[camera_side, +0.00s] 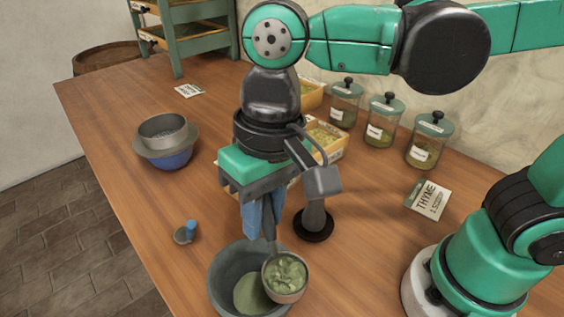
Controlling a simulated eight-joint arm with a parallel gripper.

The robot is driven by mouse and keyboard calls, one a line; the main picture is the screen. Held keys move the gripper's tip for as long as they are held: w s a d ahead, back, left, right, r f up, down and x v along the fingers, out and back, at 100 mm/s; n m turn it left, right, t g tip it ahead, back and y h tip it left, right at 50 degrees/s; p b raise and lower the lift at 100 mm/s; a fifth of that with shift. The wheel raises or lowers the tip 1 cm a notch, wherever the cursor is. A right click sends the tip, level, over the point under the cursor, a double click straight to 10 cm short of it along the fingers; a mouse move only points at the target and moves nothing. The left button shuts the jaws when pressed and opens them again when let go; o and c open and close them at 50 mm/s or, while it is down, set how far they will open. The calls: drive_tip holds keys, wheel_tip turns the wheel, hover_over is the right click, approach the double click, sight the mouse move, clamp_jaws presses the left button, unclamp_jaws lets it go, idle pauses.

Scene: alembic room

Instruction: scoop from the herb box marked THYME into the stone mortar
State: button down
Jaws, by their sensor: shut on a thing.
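My gripper (262,208) points down and is shut on the blue handle of a scoop. The scoop's round bowl (286,277) is heaped with pale green leafy bits. It is over the right side of the grey stone mortar (217,271), overlapping its rim in the picture; I cannot tell whether they touch. Green powdery herb (252,294) lies inside the mortar. Yellow herb boxes (334,155) with green contents stand behind my gripper, partly hidden by my arm; their labels are not readable. A card reading THYME (428,199) lies flat on the table at right.
Three green-lidded glass jars (382,122) stand along the wall. A dark upright object with a round base (314,226) stands right of the gripper. A sieve (163,132) sits in a bowl at left. A small blue-handled item (185,234) lies near the mortar. The left tabletop is mostly clear.

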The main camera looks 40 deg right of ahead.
drive_tip(key=shift+f, duration=0.7)
drive_tip(key=shift+t, duration=0.7)
drive_tip(key=t+y, duration=0.1)
drive_tip(key=t, duration=0.4)
drive_tip(key=shift+s+n+t, duration=0.1)
drive_tip(key=shift+n+t, duration=0.2)
drive_tip(key=t+y, duration=0.1)
drive_tip(key=t, duration=0.4)
drive_tip(key=shift+r, duration=0.1)
drive_tip(key=shift+r, duration=0.1)
